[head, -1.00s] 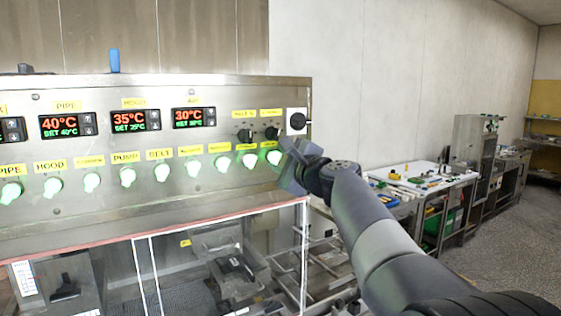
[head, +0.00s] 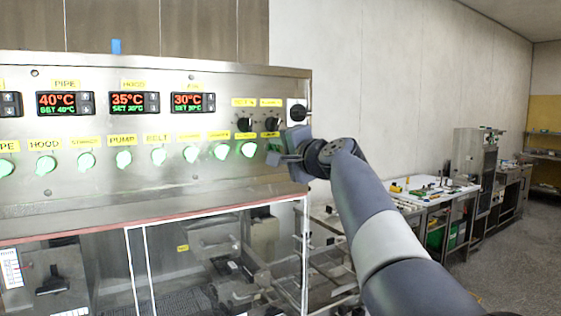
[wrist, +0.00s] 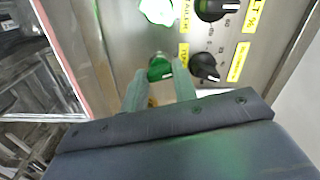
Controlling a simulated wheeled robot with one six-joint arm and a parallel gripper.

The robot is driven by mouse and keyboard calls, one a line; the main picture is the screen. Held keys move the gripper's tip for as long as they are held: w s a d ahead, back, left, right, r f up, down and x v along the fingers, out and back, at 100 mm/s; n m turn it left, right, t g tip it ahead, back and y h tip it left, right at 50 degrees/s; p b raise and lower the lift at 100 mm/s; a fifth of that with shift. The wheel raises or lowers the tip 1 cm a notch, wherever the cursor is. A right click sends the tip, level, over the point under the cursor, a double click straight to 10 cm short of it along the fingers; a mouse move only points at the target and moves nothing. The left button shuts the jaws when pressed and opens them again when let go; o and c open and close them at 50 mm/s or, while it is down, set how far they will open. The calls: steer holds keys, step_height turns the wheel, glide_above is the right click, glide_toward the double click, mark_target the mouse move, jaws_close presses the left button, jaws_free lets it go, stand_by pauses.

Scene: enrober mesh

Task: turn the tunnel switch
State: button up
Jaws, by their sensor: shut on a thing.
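The control panel (head: 60,190) fills the left of the head view, with a row of green-lit switches along it. My gripper (head: 274,157) is at the right end of that row and hides the last switch in the head view. In the wrist view, that end switch (wrist: 159,67) sits between my fingertips (wrist: 158,82), which are shut on it. It looks darker green than the brightly lit switch beside it (wrist: 157,10). A yellow label (wrist: 183,53) lies beside it, too blurred to read for certain. I take it as the tunnel switch.
Two black dials (head: 244,124) and a black round knob (head: 299,113) are close above my gripper. A clear-walled machine housing (head: 220,240) lies below the panel. A bench (head: 430,188) with small items stands right, by a plain wall.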

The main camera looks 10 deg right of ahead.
steer(key=shift+f+n+b, duration=0.15)
steer(key=shift+n+b, duration=0.7)
steer(key=shift+n, duration=0.55)
steer(key=o, duration=1)
steer(key=shift+s, duration=0.1)
steer(key=b+v, duration=0.4)
steer(key=v, duration=0.6)
steer(key=shift+s, duration=0.3)
steer(key=shift+d, duration=0.1)
